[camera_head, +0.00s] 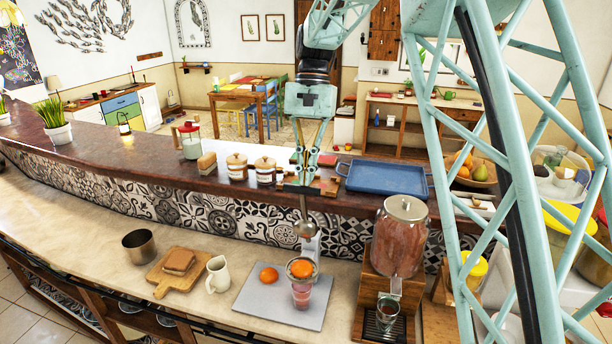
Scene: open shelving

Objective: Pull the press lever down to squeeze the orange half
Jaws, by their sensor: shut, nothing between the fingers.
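The citrus press (311,247) stands on a grey board on the lower counter. Its round metal press head (304,230) hangs above the orange half (301,268), with a clear gap between them. The orange half sits cut side out of view on top of the press, above a glass with pinkish content (302,292). The press lever is hard to make out behind and below my fingers. My gripper (304,178) points down, shut and empty, directly above the press head. I cannot tell whether its tips touch the lever.
A whole-looking orange (268,275) lies on the grey board (262,302). A white mug (218,274), a cutting board with bread (166,283) and a metal pot (140,246) stand left. A drink dispenser (399,245) stands close right. A blue tray (387,178) lies on the raised ledge.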

